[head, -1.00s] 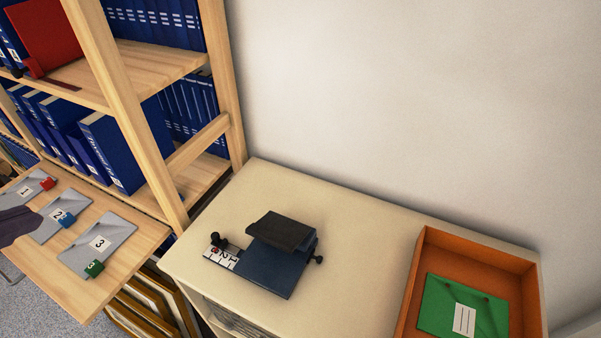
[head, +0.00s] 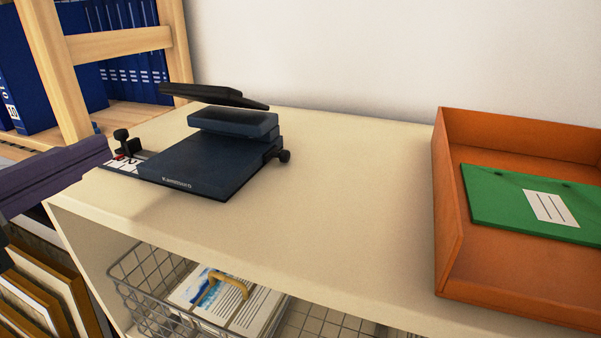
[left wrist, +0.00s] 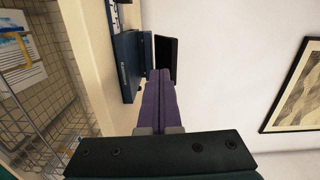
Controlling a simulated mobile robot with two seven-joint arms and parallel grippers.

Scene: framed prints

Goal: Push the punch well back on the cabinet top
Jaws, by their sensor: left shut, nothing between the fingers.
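The dark blue punch (head: 205,165) stands on the cream cabinet top (head: 340,190), towards its left end, with its black lever raised. A numbered white strip with a black knob sticks out on its left, and another knob is on its right. My left gripper (head: 106,152) is shut and empty, its purple fingers just left of the strip. I cannot tell if they touch it. In the left wrist view the punch (left wrist: 127,68) lies beyond the shut purple fingers (left wrist: 159,72), slightly left of them. My right gripper is not in view.
An orange tray (head: 449,230) with a green folder (head: 500,203) stands at the right of the cabinet top. The wall is behind, with bare top between. A wooden shelf (head: 55,75) stands left. A wire basket (head: 150,285) is below the top.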

